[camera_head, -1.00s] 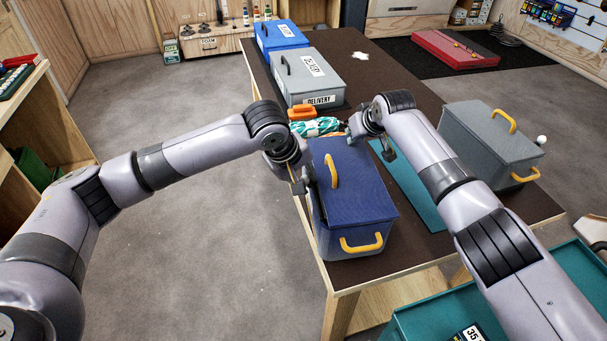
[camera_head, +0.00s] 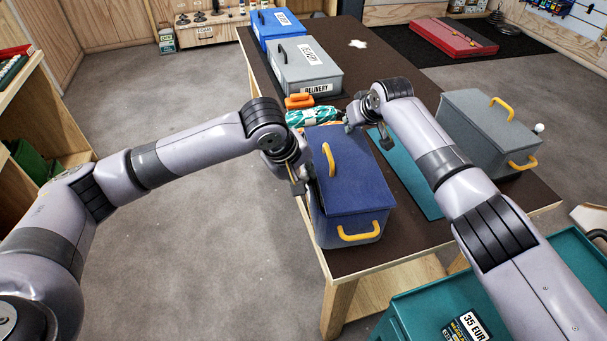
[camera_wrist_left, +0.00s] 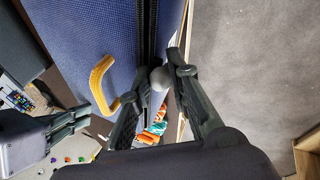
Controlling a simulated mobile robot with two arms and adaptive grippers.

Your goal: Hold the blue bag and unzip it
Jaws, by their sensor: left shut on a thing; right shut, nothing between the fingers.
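The blue bag (camera_head: 362,194) stands upright on the dark table, with one yellow handle on top and one on its near end. It also shows in the left wrist view (camera_wrist_left: 70,35), where a dark zip (camera_wrist_left: 147,30) runs along its edge. My left gripper (camera_head: 298,188) is at the bag's left side. In the left wrist view its fingers close around a grey round knob (camera_wrist_left: 159,78) at the zip line. How much of the zip is open cannot be told. My right gripper (camera_head: 386,142) is shut and empty, beside the bag's far right edge.
A grey bag (camera_head: 485,145) with yellow handles stands at the right. Grey (camera_head: 300,75) and blue (camera_head: 275,28) boxes, an orange item (camera_head: 298,102) and a teal-white roll (camera_head: 314,117) lie beyond the blue bag. A teal mat (camera_head: 415,180) is right of it. Left of the table is open floor.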

